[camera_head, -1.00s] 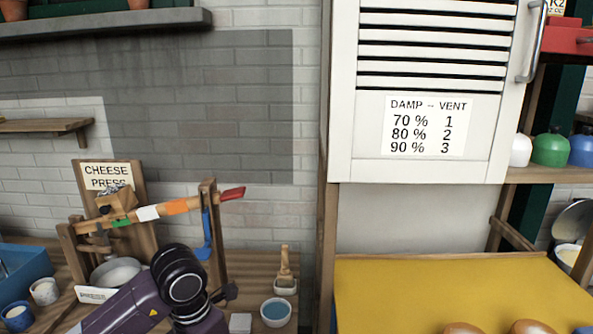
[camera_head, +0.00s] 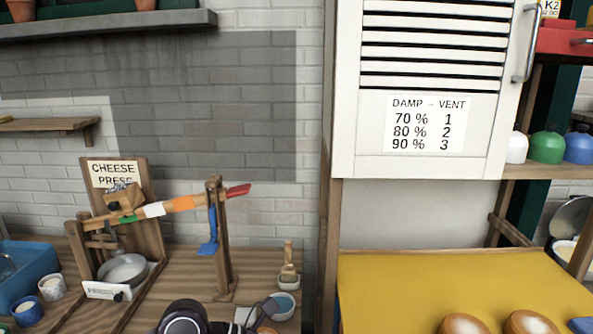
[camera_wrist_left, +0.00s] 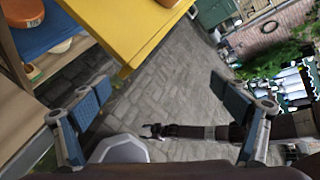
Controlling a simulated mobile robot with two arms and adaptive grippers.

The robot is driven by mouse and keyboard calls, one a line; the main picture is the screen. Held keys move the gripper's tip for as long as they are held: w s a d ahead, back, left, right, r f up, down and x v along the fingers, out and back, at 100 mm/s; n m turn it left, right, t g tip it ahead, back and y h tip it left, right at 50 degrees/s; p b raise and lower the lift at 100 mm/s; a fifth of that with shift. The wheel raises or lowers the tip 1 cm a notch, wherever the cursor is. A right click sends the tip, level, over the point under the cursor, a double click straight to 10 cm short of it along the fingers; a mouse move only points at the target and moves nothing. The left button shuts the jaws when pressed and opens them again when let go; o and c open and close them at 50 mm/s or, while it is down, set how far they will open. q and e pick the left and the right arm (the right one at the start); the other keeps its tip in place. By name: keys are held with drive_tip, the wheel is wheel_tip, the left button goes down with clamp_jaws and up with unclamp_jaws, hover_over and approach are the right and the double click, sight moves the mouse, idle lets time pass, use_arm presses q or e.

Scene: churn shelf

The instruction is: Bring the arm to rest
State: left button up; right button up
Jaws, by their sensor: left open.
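My left arm shows at the bottom edge of the head view as a dark rounded joint; its fingers are outside that view. In the left wrist view my left gripper (camera_wrist_left: 165,112) is open, its two blue-padded fingers wide apart. My right gripper cannot be made out in the head view.
A cheese press (camera_head: 165,207) stands on the wooden counter (camera_head: 185,275) at left, with a blue tub (camera_head: 25,270) beside it. A yellow surface (camera_head: 450,285) with brown round things (camera_head: 530,322) lies right, below a white vented cabinet (camera_head: 430,165).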

use_arm(q)
drive_tip(key=d+r+n+t+h, duration=0.35)
drive_tip(key=r+h, duration=0.45)
drive_tip(key=r, duration=0.5)
drive_tip(key=w+a+r+n+t, duration=0.5)
drive_tip(key=a+r+n+t, duration=0.25)
drive_tip(key=n+t, duration=0.45)
drive_tip(key=w+a+f+n+t+y, duration=0.3)
drive_tip(key=w+a+n+t+y, duration=0.2)
drive_tip(key=a+n+y, duration=0.45)
drive_tip(key=a+f+n+g+y, duration=0.2)
drive_tip(key=a+f+n+y, duration=0.4)
drive_tip(key=f, duration=0.3)
drive_tip(key=a+f+n+g+y, duration=0.2)
drive_tip(key=a+f+n+y, duration=0.35)
drive_tip(key=f+n, duration=0.3)
drive_tip(key=s+a+f+n+g, duration=0.25)
drive_tip(key=s+f+g, duration=0.45)
drive_tip(key=s+f, duration=0.6)
drive_tip(key=s+d+f+g+h, duration=0.1)
drive_tip(key=s+f+g, duration=0.5)
drive_tip(key=s+f, duration=0.45)
drive_tip(key=s+f+g, duration=0.1)
drive_tip(key=s+f, duration=0.1)
drive_tip(key=f, duration=1.1)
drive_tip(key=s+f, duration=0.2)
drive_tip(key=f, duration=1)
drive_tip(key=s+a+f+g, duration=0.1)
drive_tip(key=s+a+f, duration=0.2)
drive_tip(key=s+f, duration=1.4)
